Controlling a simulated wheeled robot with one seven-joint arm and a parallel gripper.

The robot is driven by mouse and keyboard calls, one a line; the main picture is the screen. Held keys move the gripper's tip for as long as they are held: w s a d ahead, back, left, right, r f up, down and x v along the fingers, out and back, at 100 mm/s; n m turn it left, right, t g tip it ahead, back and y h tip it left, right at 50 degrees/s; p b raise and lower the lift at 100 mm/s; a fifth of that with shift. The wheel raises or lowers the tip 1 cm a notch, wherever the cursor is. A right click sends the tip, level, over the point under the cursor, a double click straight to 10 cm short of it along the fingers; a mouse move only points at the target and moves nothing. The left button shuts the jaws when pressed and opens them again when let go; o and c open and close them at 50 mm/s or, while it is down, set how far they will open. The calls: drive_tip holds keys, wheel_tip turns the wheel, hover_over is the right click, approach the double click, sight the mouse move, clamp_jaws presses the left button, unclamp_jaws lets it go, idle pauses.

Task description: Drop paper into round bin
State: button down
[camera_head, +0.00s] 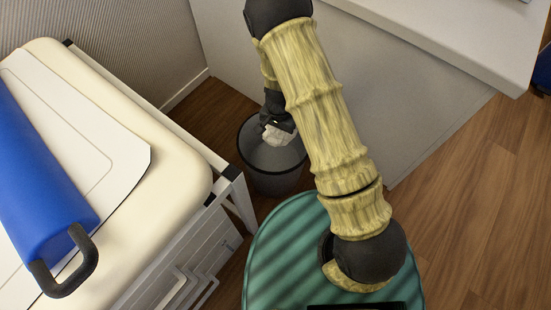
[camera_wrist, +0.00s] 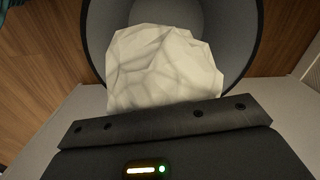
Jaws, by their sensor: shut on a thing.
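The paper (camera_wrist: 163,68) is a crumpled white ball at my gripper's fingers in the wrist view, with the bin's opening behind it. My gripper (camera_head: 277,127) is shut on the paper, which also shows in the head view (camera_head: 275,136). The gripper and paper are over the mouth of the round bin (camera_head: 272,178). The bin is dark grey and stands on the floor; its rim (camera_wrist: 255,45) curves around the paper in the wrist view. The fingertips are mostly hidden behind the paper, and how far the paper is above the rim is hard to tell.
A cream padded table (camera_head: 180,190) with a blue roll (camera_head: 38,180) stands close left of the bin. A grey panel (camera_head: 400,110) under a white countertop (camera_head: 450,35) is behind and right. Open wooden floor (camera_head: 490,190) lies at the right.

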drive_tip(key=shift+f+b, duration=1.5)
drive_tip(key=shift+f, duration=0.3)
drive_tip(key=c, duration=1.3)
unclamp_jaws()
drive_tip(key=shift+c, duration=0.2)
drive_tip(key=shift+r, duration=0.1)
wheel_tip(320, 180, up, 17)
drive_tip(key=p, duration=0.8)
drive_tip(key=shift+r, duration=0.15)
